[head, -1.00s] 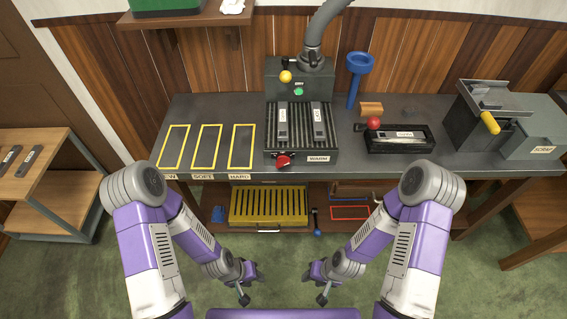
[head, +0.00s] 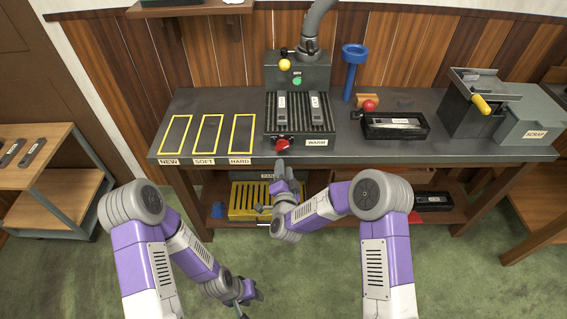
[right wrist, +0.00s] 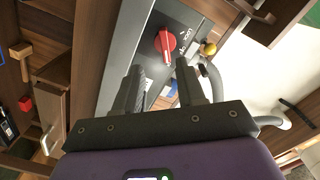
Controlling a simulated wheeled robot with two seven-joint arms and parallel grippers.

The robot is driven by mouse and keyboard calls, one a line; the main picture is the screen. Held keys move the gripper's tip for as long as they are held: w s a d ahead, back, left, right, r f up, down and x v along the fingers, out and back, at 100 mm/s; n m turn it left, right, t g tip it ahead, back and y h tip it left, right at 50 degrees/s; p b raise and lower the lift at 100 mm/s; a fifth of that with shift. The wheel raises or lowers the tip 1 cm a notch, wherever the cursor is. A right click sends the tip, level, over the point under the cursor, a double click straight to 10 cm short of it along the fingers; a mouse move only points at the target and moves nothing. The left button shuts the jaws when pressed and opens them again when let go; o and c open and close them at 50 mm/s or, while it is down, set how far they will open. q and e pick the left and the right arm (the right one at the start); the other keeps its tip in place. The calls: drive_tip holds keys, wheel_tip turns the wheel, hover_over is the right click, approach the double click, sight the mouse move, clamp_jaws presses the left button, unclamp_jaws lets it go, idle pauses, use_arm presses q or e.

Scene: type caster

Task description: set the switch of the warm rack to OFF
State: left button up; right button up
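The warm rack (head: 271,122) is a dark ribbed unit on the bench with a "WARM" label and two dark bars lying on it. Its switch is a red knob (head: 282,145) on the front left; it also shows in the right wrist view as a red knob (right wrist: 165,45) with a pale pointer mark. The lettering beside it is too small to read surely. My right gripper (head: 286,168) is just in front of and below the knob, apart from it. Its fingers (right wrist: 162,90) are spread and empty.
Yellow-outlined places (head: 208,135) lie left of the rack. A black tray (head: 380,134) and a scrap bin (head: 522,122) stand to the right. A lower shelf holds a yellow slotted box (head: 243,202). The bench's front edge is close to my right gripper.

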sight(283, 148)
drive_tip(key=w, duration=0.2)
drive_tip(key=w+b, duration=0.1)
drive_tip(key=w, duration=0.5)
drive_tip(key=shift+r+b, duration=0.3)
drive_tip(key=shift+r, duration=0.05)
drive_tip(key=shift+s, duration=0.1)
clamp_jaws()
